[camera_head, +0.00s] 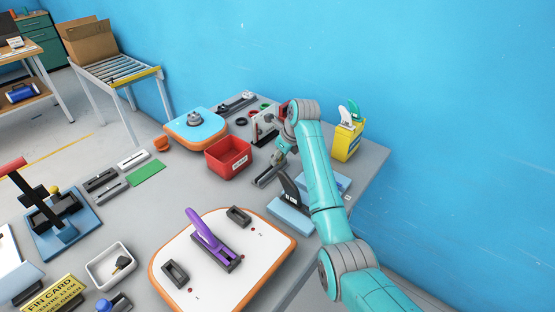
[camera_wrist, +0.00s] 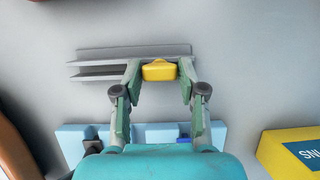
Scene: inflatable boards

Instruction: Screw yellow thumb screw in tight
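The yellow thumb screw (camera_wrist: 158,71) shows in the wrist view between my two fingertips, at the lower edge of a grey channel-shaped rail (camera_wrist: 100,70). My gripper (camera_wrist: 159,75) has one finger on each side of the screw. The fingertips are very near its sides, and I cannot tell whether they touch it. In the head view my gripper (camera_head: 279,160) points down near the grey rail (camera_head: 264,179) on the table. The screw cannot be made out there, and the thread is hidden in both views.
Light blue blocks (camera_head: 291,218) with a black fin stand just in front of the rail. A red bin (camera_head: 228,158) is to its left and a yellow container (camera_head: 347,140) behind right. A white board (camera_head: 185,255) with a purple fin lies front left. A blue wall bounds the back.

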